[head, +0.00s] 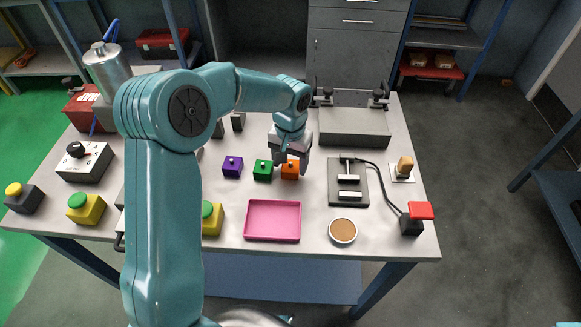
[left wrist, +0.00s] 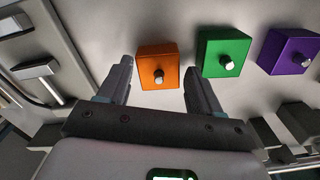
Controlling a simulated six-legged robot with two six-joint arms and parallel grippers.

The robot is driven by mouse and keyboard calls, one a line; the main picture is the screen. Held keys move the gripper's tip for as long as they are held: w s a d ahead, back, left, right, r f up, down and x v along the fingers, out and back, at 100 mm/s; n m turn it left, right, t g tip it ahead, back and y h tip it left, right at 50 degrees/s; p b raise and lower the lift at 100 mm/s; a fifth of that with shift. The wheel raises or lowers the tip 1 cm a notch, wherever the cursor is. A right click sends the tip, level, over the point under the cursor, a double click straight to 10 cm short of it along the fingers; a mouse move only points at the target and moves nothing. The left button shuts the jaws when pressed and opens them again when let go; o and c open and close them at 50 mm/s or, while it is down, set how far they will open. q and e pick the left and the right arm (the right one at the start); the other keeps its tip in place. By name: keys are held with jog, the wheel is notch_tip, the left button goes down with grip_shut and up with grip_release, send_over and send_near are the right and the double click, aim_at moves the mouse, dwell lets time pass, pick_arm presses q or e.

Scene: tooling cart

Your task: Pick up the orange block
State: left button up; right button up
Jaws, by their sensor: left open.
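The orange block (head: 290,170), with a small metal knob, stands on the cart top at the right end of a short row of blocks. My left gripper (head: 291,160) is at the block in the head view and hides part of it. In the left wrist view the orange block (left wrist: 158,68) lies in line with the gap between the two fingertips of my left gripper (left wrist: 158,70). The fingers are open, one on each side; I cannot tell whether they touch it. My right gripper is not in view.
A green block (head: 263,170) stands close beside the orange one, with a purple block (head: 232,167) beyond it. A pink tray (head: 273,220) lies in front. A black fixture (head: 348,183) is to the right, and a grey machine (head: 353,126) stands behind.

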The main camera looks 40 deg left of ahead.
pick_arm(q)
jog(key=shift+f, duration=0.7)
jog(key=c, duration=1)
